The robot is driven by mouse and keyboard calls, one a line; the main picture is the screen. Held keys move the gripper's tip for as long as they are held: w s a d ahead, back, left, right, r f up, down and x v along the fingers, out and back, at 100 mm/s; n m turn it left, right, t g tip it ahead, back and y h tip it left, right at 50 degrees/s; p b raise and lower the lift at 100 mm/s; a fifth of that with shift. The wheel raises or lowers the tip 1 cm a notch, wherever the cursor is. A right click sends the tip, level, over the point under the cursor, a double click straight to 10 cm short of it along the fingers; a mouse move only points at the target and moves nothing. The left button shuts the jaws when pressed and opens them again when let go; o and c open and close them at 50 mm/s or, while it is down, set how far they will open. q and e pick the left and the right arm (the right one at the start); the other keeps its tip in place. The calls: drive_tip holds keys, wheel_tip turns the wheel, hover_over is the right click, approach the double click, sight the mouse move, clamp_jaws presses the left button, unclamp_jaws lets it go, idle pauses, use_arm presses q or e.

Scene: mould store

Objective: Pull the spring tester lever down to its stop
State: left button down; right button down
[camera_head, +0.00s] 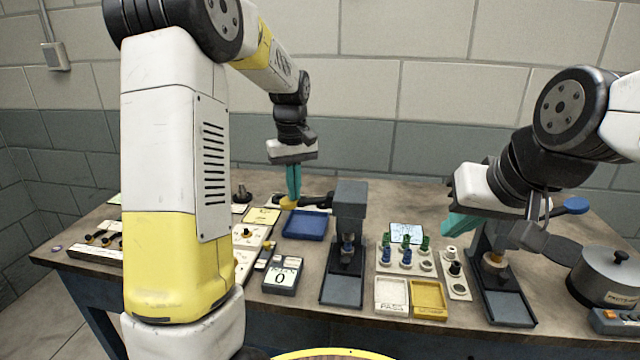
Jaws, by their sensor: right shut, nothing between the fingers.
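The spring tester (350,205) is most likely the grey upright press with a flat base, left of the bench's middle. Its dark lever (317,197) reaches left to a yellow knob (288,204), lying roughly level. A display (281,277) reading 0 stands left of its base. My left gripper (294,197) points down with its teal fingertips at the knob; whether they touch or grip it I cannot tell. My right gripper (460,226) is shut and empty, beside a second grey press (487,240) with a blue-knobbed lever (574,205).
A blue tray (305,224) lies below the yellow knob. Right of the tester are a rack of green and blue parts (405,252), a white tray (391,296) and a yellow tray (428,299). A lidded pot (606,277) stands far right. My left arm hides part of the bench's left.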

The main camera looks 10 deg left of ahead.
use_arm(q)
drive_tip(key=shift+s+f, duration=0.2)
drive_tip(key=shift+f, duration=0.4)
idle(0.6)
drive_tip(key=shift+r, duration=0.1)
wheel_tip(320, 180, up, 12)
drive_tip(key=shift+w, duration=0.2)
idle(0.9)
drive_tip(key=s+d+f+m+t+h, duration=0.1)
drive_tip(key=s+m+t, duration=0.5)
drive_tip(key=s, duration=1.8)
drive_tip(key=shift+s+d+f+h, duration=0.15)
drive_tip(key=shift+d+f+h, duration=0.25)
drive_tip(key=shift+d+h, duration=0.2)
